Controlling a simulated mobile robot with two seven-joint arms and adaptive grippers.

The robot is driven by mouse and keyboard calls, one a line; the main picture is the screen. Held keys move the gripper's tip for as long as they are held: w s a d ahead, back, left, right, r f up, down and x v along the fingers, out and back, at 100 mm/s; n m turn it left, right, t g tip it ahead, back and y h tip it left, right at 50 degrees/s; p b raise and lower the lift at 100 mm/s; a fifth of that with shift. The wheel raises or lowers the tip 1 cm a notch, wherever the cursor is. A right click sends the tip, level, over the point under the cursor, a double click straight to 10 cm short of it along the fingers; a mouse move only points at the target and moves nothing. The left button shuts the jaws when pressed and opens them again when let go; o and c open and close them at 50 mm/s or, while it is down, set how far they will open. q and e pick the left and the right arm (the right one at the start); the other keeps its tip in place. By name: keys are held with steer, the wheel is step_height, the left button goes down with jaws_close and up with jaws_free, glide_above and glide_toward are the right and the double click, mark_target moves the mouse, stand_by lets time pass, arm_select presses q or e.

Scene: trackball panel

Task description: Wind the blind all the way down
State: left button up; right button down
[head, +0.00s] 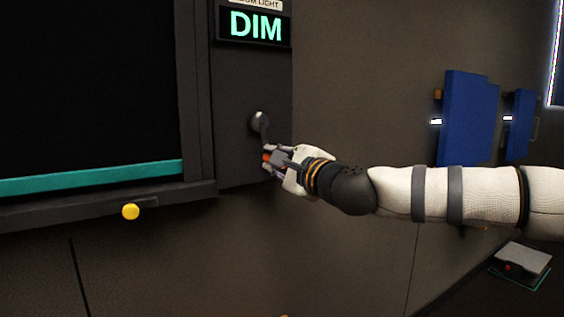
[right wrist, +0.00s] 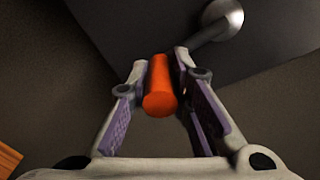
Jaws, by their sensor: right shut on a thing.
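The dark blind (head: 85,85) covers the window at the left of the head view. Its teal bottom bar (head: 90,179) sits just above the lower frame, with only a thin dark strip between. The crank's round grey hub (head: 260,120) is on the panel right of the window, and its arm points downward. My right gripper (head: 268,161) is shut on the orange crank handle (right wrist: 161,88), which lies between its fingers in the right wrist view. The grey hub and crank arm also show there at the top (right wrist: 220,18). My left gripper is not in view.
A display reading DIM (head: 256,27) is above the crank. A yellow knob (head: 131,211) sits on the sill below the window. Blue panels (head: 468,117) are on the wall at right. A grey block with a red button (head: 522,260) is low at right.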

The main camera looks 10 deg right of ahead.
steer(key=shift+s+a+f+m, duration=0.1)
steer(key=shift+s+a+m, duration=0.1)
steer(key=shift+a+m, duration=0.35)
steer(key=c, duration=1.4)
jaws_free()
steer(key=shift+c, duration=0.2)
steer(key=shift+d, duration=0.1)
steer(key=v, duration=1.2)
